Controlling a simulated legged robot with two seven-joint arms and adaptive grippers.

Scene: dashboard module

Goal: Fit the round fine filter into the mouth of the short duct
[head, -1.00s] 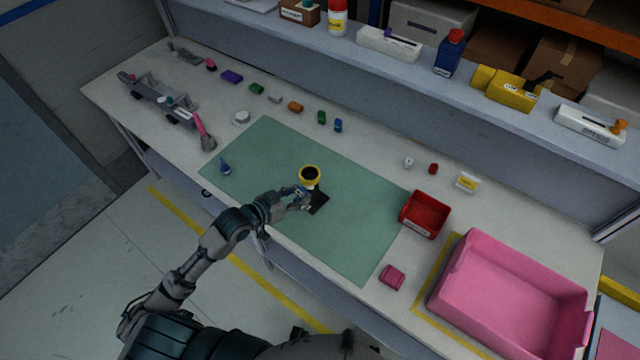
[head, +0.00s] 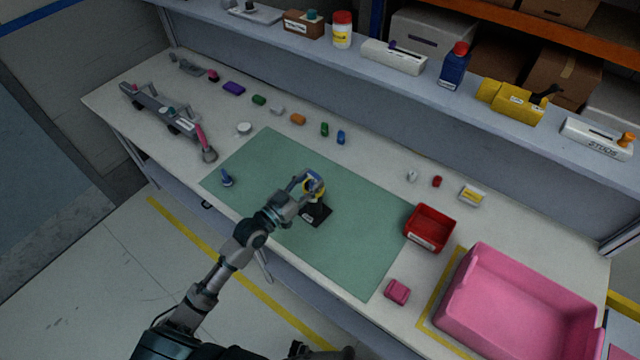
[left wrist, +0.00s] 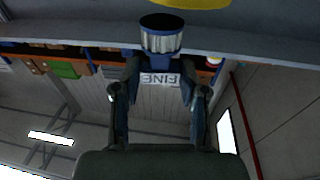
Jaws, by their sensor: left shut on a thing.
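My left gripper (head: 306,184) is at the short duct, which has a yellow rim (head: 317,187) and stands on a dark base plate (head: 317,215) on the green mat. In the left wrist view my left gripper (left wrist: 160,92) is shut on the fine filter (left wrist: 161,40). The filter has a dark round end, a pale ribbed band, blue parts and a label reading FINE. The duct's yellow rim (left wrist: 188,3) shows at the top edge of that view, just beyond the filter. The gripper hides part of the duct in the head view, and I cannot tell whether they touch.
The green mat (head: 355,255) is mostly clear around the duct. A small blue object (head: 226,179) stands at its left. A red bin (head: 430,230) and a pink crate (head: 520,305) lie to the right. Several small coloured items line the bench's back; a shelf (head: 400,75) runs behind.

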